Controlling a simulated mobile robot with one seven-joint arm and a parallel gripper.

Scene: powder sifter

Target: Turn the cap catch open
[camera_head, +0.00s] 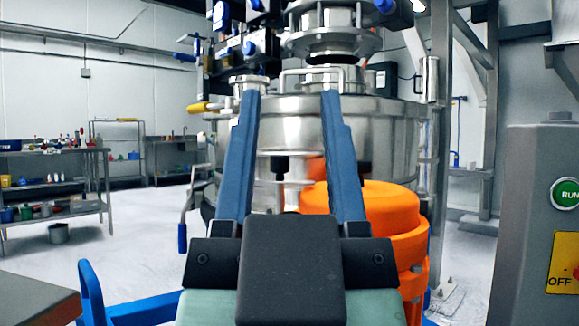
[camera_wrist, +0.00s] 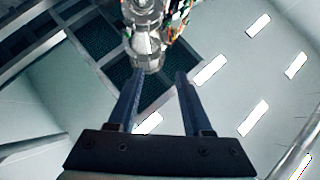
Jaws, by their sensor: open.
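The powder sifter (camera_head: 385,125) is a large round steel body in the middle of the head view, with a narrower steel neck (camera_head: 322,18) above. My gripper (camera_head: 290,92) is in front of it, fingers pointing up, wide apart and empty. I cannot tell whether a fingertip touches the steel. A lever with a yellow grip (camera_head: 202,107) sits at the sifter's upper left; a lever with a blue grip (camera_head: 182,238) hangs lower left. I cannot tell which part is the cap catch. In the wrist view my open gripper (camera_wrist: 158,78) points toward steel fittings (camera_wrist: 147,45) overhead.
A large orange round part (camera_head: 395,215) stands behind my gripper at the right. A grey control box (camera_head: 535,200) with a green RUN button is at far right. A blue bar (camera_head: 140,308) lies low at left. Shelves with containers (camera_head: 55,180) stand farther left; floor between is clear.

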